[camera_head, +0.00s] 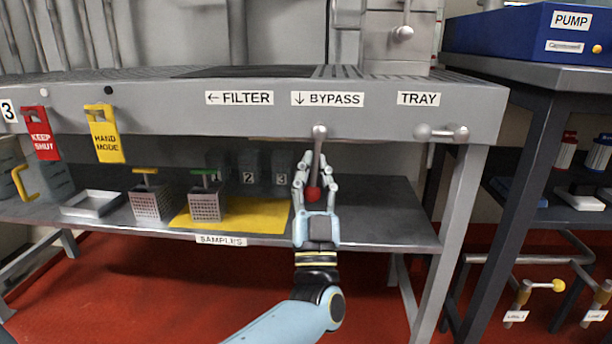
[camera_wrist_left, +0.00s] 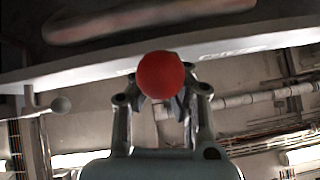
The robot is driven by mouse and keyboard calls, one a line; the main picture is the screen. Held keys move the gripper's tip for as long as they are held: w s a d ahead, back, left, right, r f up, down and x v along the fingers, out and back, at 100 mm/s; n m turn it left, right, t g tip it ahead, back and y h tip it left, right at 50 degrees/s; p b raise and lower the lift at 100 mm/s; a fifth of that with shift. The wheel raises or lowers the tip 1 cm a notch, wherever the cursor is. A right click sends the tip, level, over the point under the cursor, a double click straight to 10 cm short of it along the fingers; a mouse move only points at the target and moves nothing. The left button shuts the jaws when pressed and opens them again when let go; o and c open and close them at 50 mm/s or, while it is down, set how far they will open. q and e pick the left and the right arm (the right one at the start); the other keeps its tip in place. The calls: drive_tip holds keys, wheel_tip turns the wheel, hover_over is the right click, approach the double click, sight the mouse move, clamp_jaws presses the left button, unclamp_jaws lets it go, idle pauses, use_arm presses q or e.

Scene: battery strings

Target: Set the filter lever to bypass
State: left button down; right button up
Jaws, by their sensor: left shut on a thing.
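The filter lever (camera_head: 318,160) hangs from a round grey pivot on the bench front, under the BYPASS label (camera_head: 327,99). That label has a down arrow; the FILTER label (camera_head: 239,98) has a left arrow. The lever points almost straight down, its lower end slightly left. Its red knob (camera_head: 313,194) is at the lower end. My left gripper (camera_head: 314,178) comes from below and is shut on the lever at the knob. In the left wrist view the red knob (camera_wrist_left: 160,74) sits between the fingers. My right gripper is not in view.
A TRAY handle (camera_head: 443,132) lies to the right. Red and yellow tags (camera_head: 104,135) hang at the left. The bench leg (camera_head: 455,230) stands at the right.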

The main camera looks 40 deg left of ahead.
use_arm(q)
drive_tip(key=shift+w+d+f+n+g+y, duration=0.1)
drive_tip(key=shift+d+f+n+g+y, duration=0.1)
drive_tip(key=shift+n+g+y, duration=0.35)
drive_tip(key=shift+w+d+f+n+g+y, duration=0.15)
drive_tip(key=shift+d+n+g+y, duration=0.15)
drive_tip(key=shift+n, duration=0.35)
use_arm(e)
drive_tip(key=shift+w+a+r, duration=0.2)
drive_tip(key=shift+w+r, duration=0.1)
use_arm(q)
drive_tip(key=shift+s+g, duration=0.1)
drive_tip(key=shift+g, duration=0.15)
drive_tip(key=c, duration=1.6)
unclamp_jaws()
drive_tip(key=shift+d+r, duration=0.1)
drive_tip(key=shift+o, duration=1)
drive_tip(key=shift+r, duration=0.15)
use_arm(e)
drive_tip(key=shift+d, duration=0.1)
use_arm(q)
drive_tip(key=v, duration=0.7)
drive_tip(key=shift+f, duration=0.3)
